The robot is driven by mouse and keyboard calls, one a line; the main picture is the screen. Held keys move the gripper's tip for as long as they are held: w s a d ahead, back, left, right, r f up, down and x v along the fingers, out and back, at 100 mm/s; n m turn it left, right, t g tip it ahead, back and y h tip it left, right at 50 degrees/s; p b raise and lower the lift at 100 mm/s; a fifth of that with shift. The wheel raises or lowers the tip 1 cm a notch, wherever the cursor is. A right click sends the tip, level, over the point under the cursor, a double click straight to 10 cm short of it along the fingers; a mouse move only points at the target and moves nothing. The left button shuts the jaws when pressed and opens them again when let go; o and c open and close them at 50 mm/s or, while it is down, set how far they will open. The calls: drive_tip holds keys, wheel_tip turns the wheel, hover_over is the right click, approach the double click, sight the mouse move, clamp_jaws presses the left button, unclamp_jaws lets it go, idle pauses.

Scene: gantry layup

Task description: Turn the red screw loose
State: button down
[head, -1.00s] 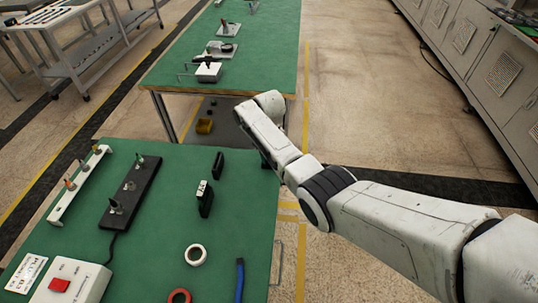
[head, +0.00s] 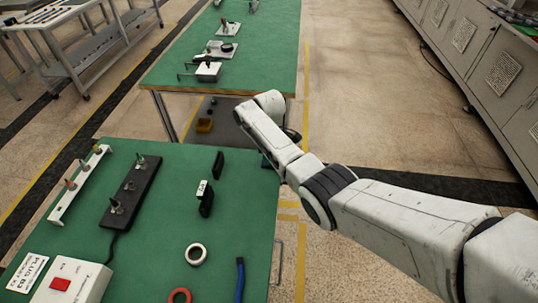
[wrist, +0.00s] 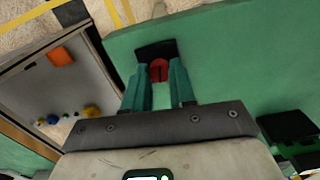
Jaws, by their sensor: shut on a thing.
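The red screw (wrist: 159,71) shows in the wrist view as a round red head with a dark line across it, in front of a black block (wrist: 154,49) at the edge of a green table top. The two teal fingers of my gripper (wrist: 159,76) stand on either side of the screw head, and the gripper is shut on it. How deep the screw sits is hidden. In the head view my own arm hides the screw and the fingers.
The near green table (head: 165,225) carries a white rack (head: 82,187), a black strip (head: 133,192), a white box with a red button (head: 72,281) and tape rolls (head: 196,254). A second green table (head: 262,45) stands beyond.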

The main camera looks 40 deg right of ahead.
drive_tip(key=shift+n, duration=0.3)
idle(0.4)
drive_tip(key=c, duration=0.9)
unclamp_jaws()
wheel_tip(320, 180, up, 11)
drive_tip(key=shift+f, duration=0.1)
